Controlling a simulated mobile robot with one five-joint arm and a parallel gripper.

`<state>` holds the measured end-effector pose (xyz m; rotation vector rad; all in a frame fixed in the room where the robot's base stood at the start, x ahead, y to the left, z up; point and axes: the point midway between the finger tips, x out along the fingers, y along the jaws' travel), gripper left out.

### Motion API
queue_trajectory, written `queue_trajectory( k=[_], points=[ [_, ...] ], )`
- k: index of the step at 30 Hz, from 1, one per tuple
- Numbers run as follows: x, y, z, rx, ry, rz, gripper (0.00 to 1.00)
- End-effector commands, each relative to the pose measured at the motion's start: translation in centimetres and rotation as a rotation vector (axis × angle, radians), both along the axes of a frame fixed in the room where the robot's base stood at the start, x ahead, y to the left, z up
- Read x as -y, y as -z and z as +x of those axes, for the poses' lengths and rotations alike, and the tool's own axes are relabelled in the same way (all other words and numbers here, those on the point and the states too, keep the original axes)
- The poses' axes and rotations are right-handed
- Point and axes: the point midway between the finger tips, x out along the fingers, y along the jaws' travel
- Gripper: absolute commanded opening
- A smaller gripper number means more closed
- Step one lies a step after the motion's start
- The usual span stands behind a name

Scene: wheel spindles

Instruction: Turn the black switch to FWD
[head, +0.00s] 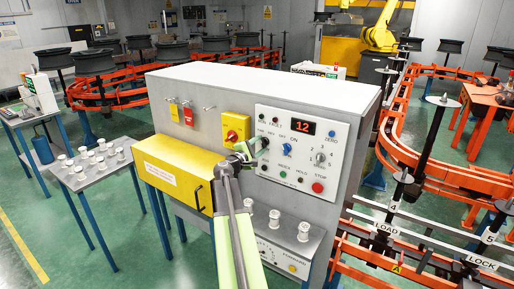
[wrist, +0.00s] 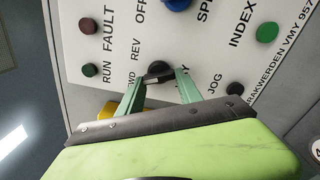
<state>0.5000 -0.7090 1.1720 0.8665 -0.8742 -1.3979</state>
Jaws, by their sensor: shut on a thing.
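The black switch (wrist: 158,70) sits on the white control panel (wrist: 215,55), between the fingertips of my gripper (wrist: 160,76) in the wrist view. The green fingers are shut on its knob, one on each side. The panel appears rotated in this view, with the labels REV and OFF beside the switch and FWD partly hidden by the left finger. I cannot tell exactly which label the knob points to. In the head view my gripper (head: 249,150) reaches the panel's left part, and the switch (head: 263,142) shows just past the fingertips.
A red STOP button (head: 317,187), a blue knob (head: 287,149) and a red display (head: 301,127) are on the same panel. A yellow box (head: 180,170) stands out to the left of my gripper. White spindles (head: 274,219) stand on the ledge below.

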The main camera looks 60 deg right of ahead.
Motion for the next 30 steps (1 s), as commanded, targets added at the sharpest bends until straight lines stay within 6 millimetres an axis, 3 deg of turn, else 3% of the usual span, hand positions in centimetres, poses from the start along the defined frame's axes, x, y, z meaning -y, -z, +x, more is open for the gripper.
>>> queue_trajectory(
  k=[5, 6, 11, 22, 26, 30],
  points=[
    [0.1, -0.2, -0.1, -0.006, 0.003, -0.005, 0.01],
    [0.1, -0.2, -0.1, -0.006, 0.003, -0.005, 0.44],
    [0.1, -0.1, -0.1, -0.003, 0.002, -0.003, 0.64],
    [-0.8, 0.0, 0.0, -0.001, 0.000, -0.001, 0.64],
    [-3.5, 0.0, -0.1, -0.001, -0.003, -0.001, 0.64],
    [-7.6, 0.0, -0.1, -0.001, -0.003, -0.001, 0.64]
  ],
)
